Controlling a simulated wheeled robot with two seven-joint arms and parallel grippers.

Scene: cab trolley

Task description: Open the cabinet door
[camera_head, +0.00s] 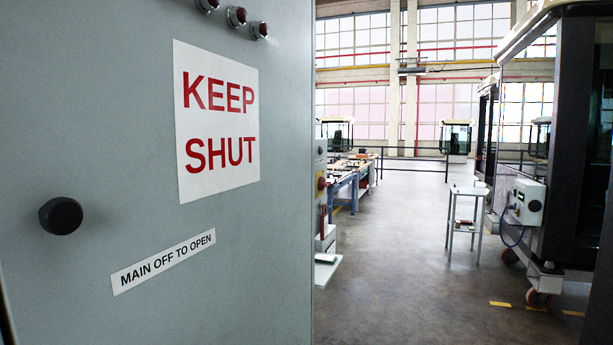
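The grey cabinet door (110,125) fills the left half of the head view. It carries a round black knob (61,216) at its lower left. A white sign (217,118) reads "KEEP SHUT" in red, and a label (163,260) below it reads "MAIN OFF TO OPEN". Several dark red round lamps or buttons (237,17) sit near the top. A dark strip shows at the lower left edge; I cannot tell what it is. I cannot tell from this view whether the door is fully closed. Neither of my grippers is in view.
Right of the cabinet, a panel with a red knob (322,184) stands close by. Behind it is a blue workbench (345,185). A small metal stand (468,205) and a wheeled cab trolley (548,285) are on the right. The grey floor (410,270) between is clear.

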